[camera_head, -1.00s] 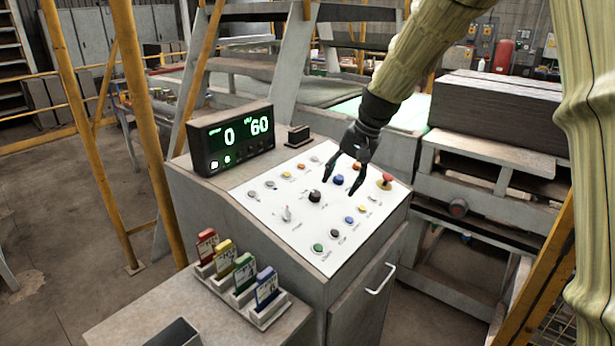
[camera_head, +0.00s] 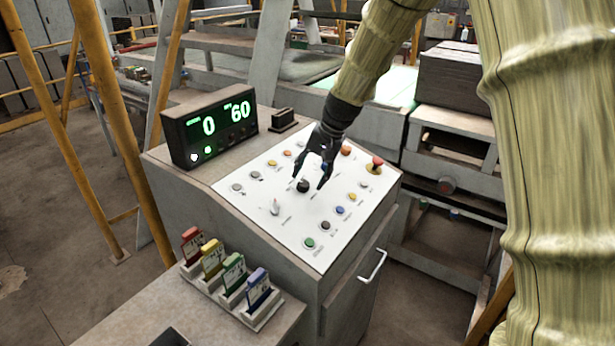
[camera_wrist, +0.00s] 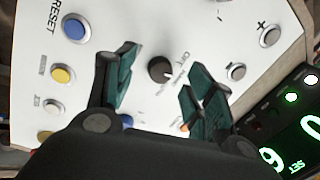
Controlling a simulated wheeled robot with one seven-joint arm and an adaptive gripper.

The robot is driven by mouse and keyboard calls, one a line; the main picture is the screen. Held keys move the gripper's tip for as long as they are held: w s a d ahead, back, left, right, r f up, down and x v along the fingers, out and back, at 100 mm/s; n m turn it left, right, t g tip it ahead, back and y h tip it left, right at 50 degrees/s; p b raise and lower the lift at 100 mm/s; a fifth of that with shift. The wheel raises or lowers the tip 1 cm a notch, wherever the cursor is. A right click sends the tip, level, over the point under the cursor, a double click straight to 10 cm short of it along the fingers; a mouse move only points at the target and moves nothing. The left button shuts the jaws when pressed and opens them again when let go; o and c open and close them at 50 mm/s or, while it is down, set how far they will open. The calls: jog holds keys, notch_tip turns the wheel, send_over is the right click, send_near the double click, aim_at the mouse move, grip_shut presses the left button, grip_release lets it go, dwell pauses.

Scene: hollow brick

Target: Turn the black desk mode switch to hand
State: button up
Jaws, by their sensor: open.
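The black mode switch (camera_head: 303,186) is a round knob near the middle of the white sloped control panel (camera_head: 250,206). In the wrist view the black knob (camera_wrist: 160,69) lies just beyond and between my two fingertips, with small lettering beside it. My gripper (camera_head: 310,182) is open, pointing down over the panel, its fingers on either side of the knob in the head view. In the wrist view my gripper (camera_wrist: 158,82) holds nothing, with a gap between each finger and the knob. I cannot tell whether the fingertips touch the panel.
A red mushroom button (camera_head: 377,162) sits at the panel's right corner. A white selector (camera_head: 275,207) and several coloured buttons surround the knob. A display box (camera_head: 208,130) reading 0 and 60 stands at the left. A rack (camera_head: 232,285) of coloured tags stands in front.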

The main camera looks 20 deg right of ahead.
aim_at(305, 183)
jog(key=w+f, duration=0.2)
jog(key=f, duration=0.1)
jog(key=w+f, duration=0.1)
jog(key=shift+w+a+f+p, duration=0.15)
jog(key=shift+w+a+p, duration=0.15)
jog(key=shift+w+a, duration=0.1)
jog(key=shift+s, duration=0.55)
jog(key=shift+s+r, duration=0.55)
jog(key=shift+s, duration=0.2)
jog(key=shift+w+f, duration=0.5)
jog(key=shift+w, duration=0.15)
jog(key=c, duration=0.4)
jog(key=shift+w+f, duration=0.15)
jog(key=shift+w, duration=0.05)
jog(key=c, duration=0.3)
jog(key=shift+s, duration=0.15)
jog(key=c, duration=0.3)
